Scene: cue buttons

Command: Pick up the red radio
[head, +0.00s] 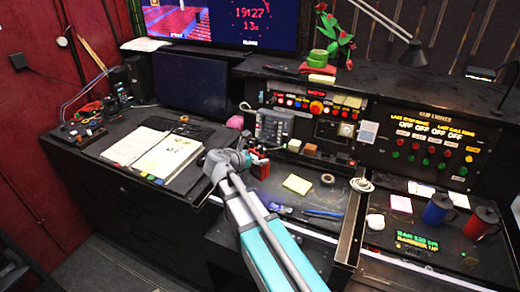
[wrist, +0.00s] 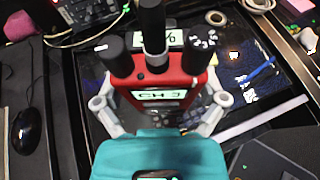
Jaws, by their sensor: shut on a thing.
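The red radio (wrist: 165,78) shows in the wrist view, with dark knobs, an antenna at its top and a small "CH 3" display on its face. My gripper (wrist: 158,100) has a finger on each side of the radio and is shut on it. In the head view my gripper (head: 247,160) is over the desk, in front of the telephone, and a small part of the red radio (head: 261,169) shows at its right. The rest of the radio is hidden there. I cannot tell whether it touches the desk.
A telephone (head: 273,128) stands behind the gripper. An open binder (head: 155,155) lies to the left. Yellow notes (head: 297,184) and a blue pen (head: 322,214) lie to the right. Blue (head: 436,208) and red (head: 481,222) mugs stand farther right.

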